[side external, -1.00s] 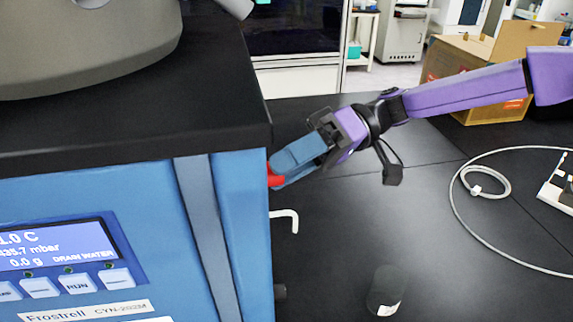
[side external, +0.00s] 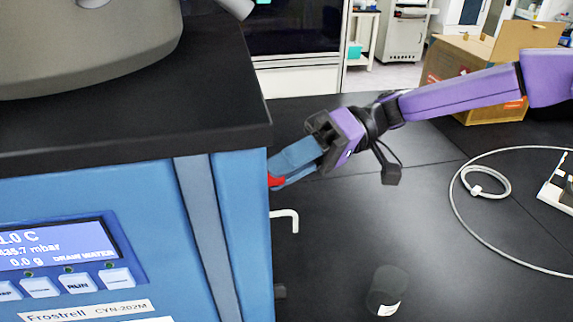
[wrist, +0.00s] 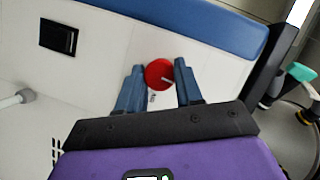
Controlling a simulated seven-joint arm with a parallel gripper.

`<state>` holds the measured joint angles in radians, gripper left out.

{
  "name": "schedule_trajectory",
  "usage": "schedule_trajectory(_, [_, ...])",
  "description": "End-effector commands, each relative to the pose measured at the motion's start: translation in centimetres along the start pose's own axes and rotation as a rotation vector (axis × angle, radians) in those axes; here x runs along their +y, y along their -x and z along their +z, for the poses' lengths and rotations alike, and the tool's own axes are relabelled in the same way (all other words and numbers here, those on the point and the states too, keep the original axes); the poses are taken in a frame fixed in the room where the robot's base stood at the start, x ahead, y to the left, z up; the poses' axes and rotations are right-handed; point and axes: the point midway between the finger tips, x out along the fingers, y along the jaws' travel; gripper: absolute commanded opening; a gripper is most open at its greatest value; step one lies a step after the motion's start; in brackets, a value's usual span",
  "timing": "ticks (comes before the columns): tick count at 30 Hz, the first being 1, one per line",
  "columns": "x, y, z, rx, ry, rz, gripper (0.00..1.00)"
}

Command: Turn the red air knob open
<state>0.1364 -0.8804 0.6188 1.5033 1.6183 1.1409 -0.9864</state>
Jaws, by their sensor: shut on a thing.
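The red air knob (side external: 275,181) sits on the right side wall of the blue freeze dryer (side external: 243,235), partly hidden by my fingers in the side view. In the wrist view the round red knob (wrist: 159,74) shows a white line on its face, pointing to the lower right. My gripper (side external: 279,171) reaches in from the right with its blue fingers at the knob. In the wrist view my gripper (wrist: 159,76) has one finger on each side of the knob and is shut on it.
A white bent spout (side external: 286,219) sticks out of the dryer wall below the knob. A dark cylindrical container (side external: 387,290) stands on the black bench. A coiled white cable (side external: 487,183) lies at the right, and a cardboard box (side external: 480,75) stands behind my arm.

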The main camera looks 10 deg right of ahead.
Motion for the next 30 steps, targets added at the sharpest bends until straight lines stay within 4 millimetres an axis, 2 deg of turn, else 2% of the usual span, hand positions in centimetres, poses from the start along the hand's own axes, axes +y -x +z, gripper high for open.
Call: schedule_trajectory(30, [0.53, 0.01, 0.22, 0.001, -0.857, -0.355, 0.05])
